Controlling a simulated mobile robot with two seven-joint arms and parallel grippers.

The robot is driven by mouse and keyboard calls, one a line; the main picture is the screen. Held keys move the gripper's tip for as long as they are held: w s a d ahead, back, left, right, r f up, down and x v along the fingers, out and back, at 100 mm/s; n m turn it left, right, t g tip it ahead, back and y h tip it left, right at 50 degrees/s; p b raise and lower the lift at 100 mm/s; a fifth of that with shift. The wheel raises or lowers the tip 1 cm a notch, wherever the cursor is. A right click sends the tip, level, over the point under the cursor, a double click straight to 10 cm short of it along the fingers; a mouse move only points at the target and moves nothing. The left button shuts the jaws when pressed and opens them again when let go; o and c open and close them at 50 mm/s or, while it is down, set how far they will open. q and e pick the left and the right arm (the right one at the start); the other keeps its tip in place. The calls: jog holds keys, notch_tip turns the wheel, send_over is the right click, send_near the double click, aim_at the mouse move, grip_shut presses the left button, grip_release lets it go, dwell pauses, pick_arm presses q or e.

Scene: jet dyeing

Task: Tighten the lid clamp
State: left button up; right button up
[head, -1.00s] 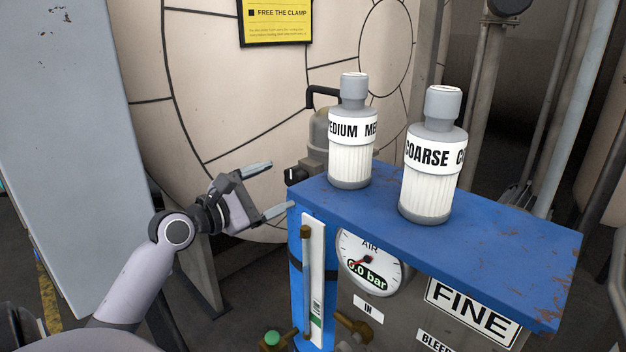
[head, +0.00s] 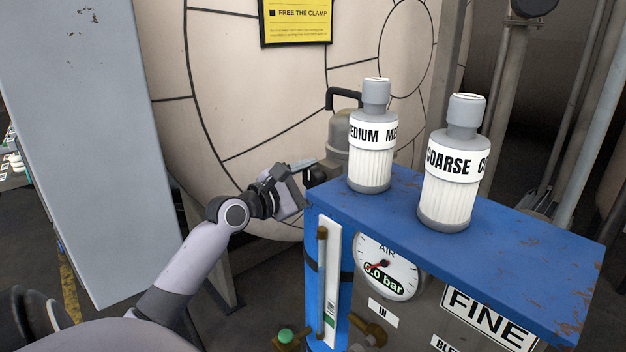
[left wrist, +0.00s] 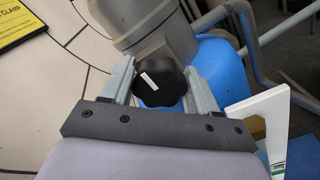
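The lid clamp shows a black lobed knob with a white mark (left wrist: 160,82) in the left wrist view. The knob sits on a grey cylindrical body (left wrist: 150,30), which also shows in the head view (head: 338,135) with a black handle on top. My left gripper (left wrist: 161,76) is open, with one finger on each side of the knob and narrow gaps. I cannot tell whether either finger touches it. In the head view the left gripper (head: 300,178) is beside the clamp, its far end partly hidden by the blue cabinet. My right gripper is not in view.
A blue-topped cabinet (head: 520,240) stands close right of my left gripper, carrying a MEDIUM bottle (head: 371,160) and a COARSE bottle (head: 447,195). Its air gauge (head: 388,265) reads about 0.0 bar. A yellow sign (head: 297,20) hangs on the large cream vessel (head: 230,80).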

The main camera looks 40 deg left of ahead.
pick_arm(q)
jog(key=c, duration=0.3)
